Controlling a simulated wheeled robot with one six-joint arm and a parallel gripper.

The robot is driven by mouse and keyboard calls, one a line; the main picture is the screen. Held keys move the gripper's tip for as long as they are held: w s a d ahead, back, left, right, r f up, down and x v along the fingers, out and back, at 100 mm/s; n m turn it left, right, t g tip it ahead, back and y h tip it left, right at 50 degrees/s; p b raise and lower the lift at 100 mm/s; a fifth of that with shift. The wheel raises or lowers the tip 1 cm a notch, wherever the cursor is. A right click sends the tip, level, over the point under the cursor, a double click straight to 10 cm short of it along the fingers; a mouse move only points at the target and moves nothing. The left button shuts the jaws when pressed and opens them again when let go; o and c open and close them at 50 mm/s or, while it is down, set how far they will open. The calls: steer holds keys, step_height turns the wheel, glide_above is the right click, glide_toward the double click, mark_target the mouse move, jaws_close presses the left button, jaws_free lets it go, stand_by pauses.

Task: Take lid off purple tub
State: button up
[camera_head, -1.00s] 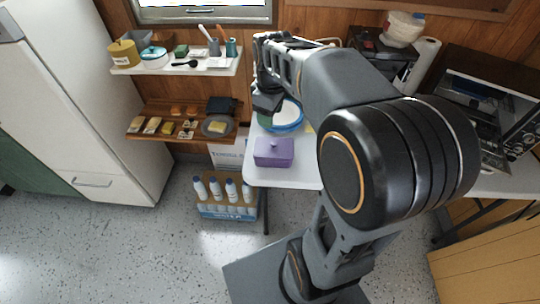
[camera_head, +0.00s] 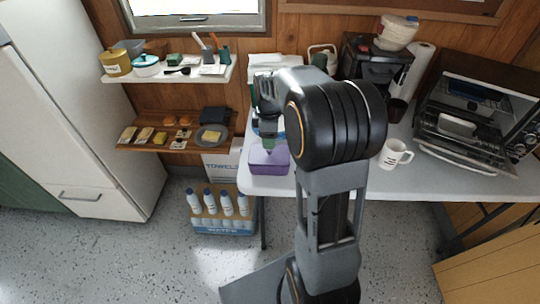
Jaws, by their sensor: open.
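The purple tub (camera_head: 268,163) stands on the white table near its front left corner. Its lid (camera_head: 260,155) is on top, and the lid's knob is hidden behind the fingers. My gripper (camera_head: 268,146) points down right over the tub, with its fingertips at the lid. The jaws are open. I cannot tell whether the fingers touch the lid or straddle its knob.
A blue-rimmed round thing stands behind the gripper, mostly hidden. A white mug (camera_head: 395,154) and an open toaster oven (camera_head: 470,120) are on the table's right. Wall shelves (camera_head: 172,72) with several items hang at left. A water bottle pack (camera_head: 222,210) sits on the floor.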

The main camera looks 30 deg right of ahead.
mark_target(269, 153)
steer(key=shift+s+f+b, duration=0.15)
steer(key=shift+f+b, duration=0.2)
steer(key=shift+f, duration=2.2)
steer(key=shift+c, duration=0.5)
jaws_close()
